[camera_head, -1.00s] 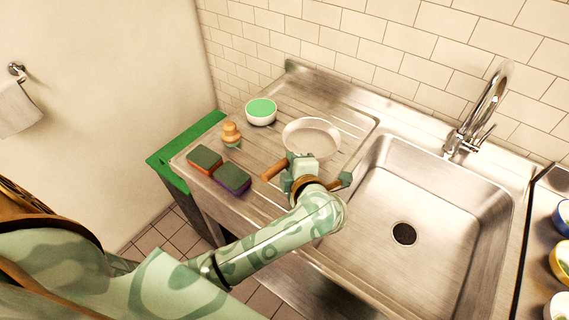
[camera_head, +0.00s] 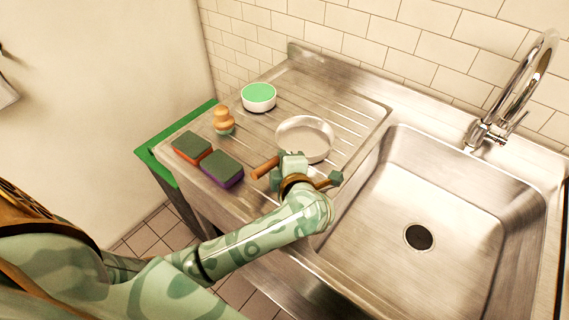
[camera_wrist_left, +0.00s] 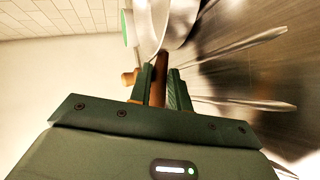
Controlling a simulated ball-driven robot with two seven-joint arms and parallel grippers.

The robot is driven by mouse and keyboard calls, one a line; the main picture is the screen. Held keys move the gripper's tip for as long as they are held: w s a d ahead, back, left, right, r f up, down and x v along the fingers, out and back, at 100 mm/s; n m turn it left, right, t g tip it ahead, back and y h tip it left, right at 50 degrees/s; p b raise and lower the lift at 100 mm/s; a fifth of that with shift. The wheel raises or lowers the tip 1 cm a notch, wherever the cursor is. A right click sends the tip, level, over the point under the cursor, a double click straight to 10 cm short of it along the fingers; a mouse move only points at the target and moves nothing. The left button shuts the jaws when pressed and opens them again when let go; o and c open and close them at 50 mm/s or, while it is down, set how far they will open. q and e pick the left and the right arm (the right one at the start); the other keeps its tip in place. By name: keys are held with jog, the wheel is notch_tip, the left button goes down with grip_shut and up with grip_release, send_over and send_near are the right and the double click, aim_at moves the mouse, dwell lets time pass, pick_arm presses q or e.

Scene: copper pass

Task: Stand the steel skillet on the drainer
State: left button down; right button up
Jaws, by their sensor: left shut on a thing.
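The steel skillet (camera_head: 304,140) is a shallow, shiny round pan over the ribbed drainer (camera_head: 345,103), left of the sink. It looks roughly level, low over the ribs; whether its base touches them I cannot tell. My left gripper (camera_head: 283,168) is shut on its brown handle, whose end (camera_head: 264,168) sticks out to the left. In the left wrist view the handle (camera_wrist_left: 159,72) runs between the two fingers of the gripper (camera_wrist_left: 160,88), and the pan (camera_wrist_left: 150,28) shows beyond them, partly cut off by the top edge. My right gripper is not in view.
A white bowl with a green top (camera_head: 258,96), a wooden-knobbed brush (camera_head: 223,121), an orange-and-green sponge (camera_head: 192,147) and a purple-and-green sponge (camera_head: 222,168) stand left of the skillet. The sink basin (camera_head: 455,215) is empty; the tap (camera_head: 510,95) rises behind it. The drainer's back right is clear.

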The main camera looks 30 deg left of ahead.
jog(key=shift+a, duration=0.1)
pick_arm(q)
jog(key=c, duration=1.3)
grip_release()
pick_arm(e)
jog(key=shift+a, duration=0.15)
pick_arm(q)
jog(key=shift+s+d+r, duration=0.15)
jog(key=shift+s+d, duration=0.05)
jog(key=p+v, duration=0.3)
jog(key=v, duration=0.8)
jog(key=shift+s+d+r, duration=0.1)
jog(key=shift+d, duration=0.05)
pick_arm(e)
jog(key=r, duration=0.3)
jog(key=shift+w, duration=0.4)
